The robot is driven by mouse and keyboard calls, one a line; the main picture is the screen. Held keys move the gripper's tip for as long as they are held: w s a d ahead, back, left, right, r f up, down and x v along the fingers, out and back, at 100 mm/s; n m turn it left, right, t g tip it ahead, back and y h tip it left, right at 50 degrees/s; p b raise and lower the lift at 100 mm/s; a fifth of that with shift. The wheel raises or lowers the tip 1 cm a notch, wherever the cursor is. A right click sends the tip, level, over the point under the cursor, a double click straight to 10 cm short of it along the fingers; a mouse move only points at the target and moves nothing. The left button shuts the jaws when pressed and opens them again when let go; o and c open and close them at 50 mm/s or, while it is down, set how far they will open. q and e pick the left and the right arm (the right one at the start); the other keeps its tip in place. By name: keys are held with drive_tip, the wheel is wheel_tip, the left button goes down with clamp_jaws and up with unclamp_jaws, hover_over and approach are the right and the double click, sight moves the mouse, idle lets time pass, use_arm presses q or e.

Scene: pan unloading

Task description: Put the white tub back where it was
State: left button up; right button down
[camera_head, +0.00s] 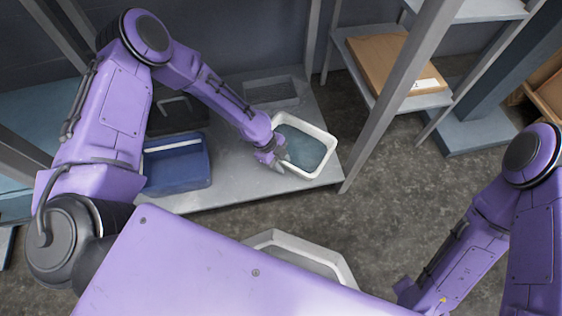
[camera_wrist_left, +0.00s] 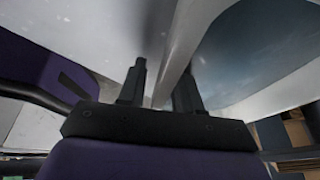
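The white tub (camera_head: 329,145) is at the right end of the grey shelf board (camera_head: 235,190), close to its front edge. It has a pale rim and a blue-grey inside. My left gripper (camera_head: 280,165) is at the tub's left wall. In the left wrist view, the two dark fingers (camera_wrist_left: 160,90) stand apart on either side of the tub's wall (camera_wrist_left: 178,60). A small gap shows between the left finger and the wall. My right arm comes in from the right, and its gripper is out of view.
A blue bin (camera_head: 180,165) stands left of the tub, with a dark tray (camera_head: 178,117) behind it. A grey shallow tray (camera_head: 270,92) lies behind the tub. A grey upright post (camera_head: 400,90) is close on the right. A cardboard box (camera_head: 395,65) sits on the right-hand shelf.

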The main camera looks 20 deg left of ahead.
use_arm(q)
drive_tip(key=shift+r+p, duration=0.3)
drive_tip(key=shift+r, duration=0.1)
drive_tip(key=w+p+v, duration=0.1)
drive_tip(key=p+v, duration=0.4)
drive_tip(key=v, duration=0.6)
drive_tip(key=s+f+n, duration=0.2)
drive_tip(key=s+n, duration=0.1)
drive_tip(key=s+d+f+n, duration=0.1)
drive_tip(key=s+n, duration=0.3)
drive_tip(key=s+d+f+n+y, duration=0.1)
drive_tip(key=s+f+n, duration=0.1)
drive_tip(key=s+n, duration=0.2)
drive_tip(key=shift+d+f+t, duration=0.25)
drive_tip(key=shift+f+t, duration=0.05)
drive_tip(key=shift+f, duration=0.05)
drive_tip(key=s+a+n+t+y, duration=0.2)
drive_tip(key=s+a+n+y, duration=0.5)
drive_tip(key=s+a+n, duration=0.5)
drive_tip(key=n, duration=0.4)
drive_tip(key=shift+s+a+r, duration=0.25)
drive_tip(key=shift+a+r, duration=0.05)
drive_tip(key=shift+a, duration=0.05)
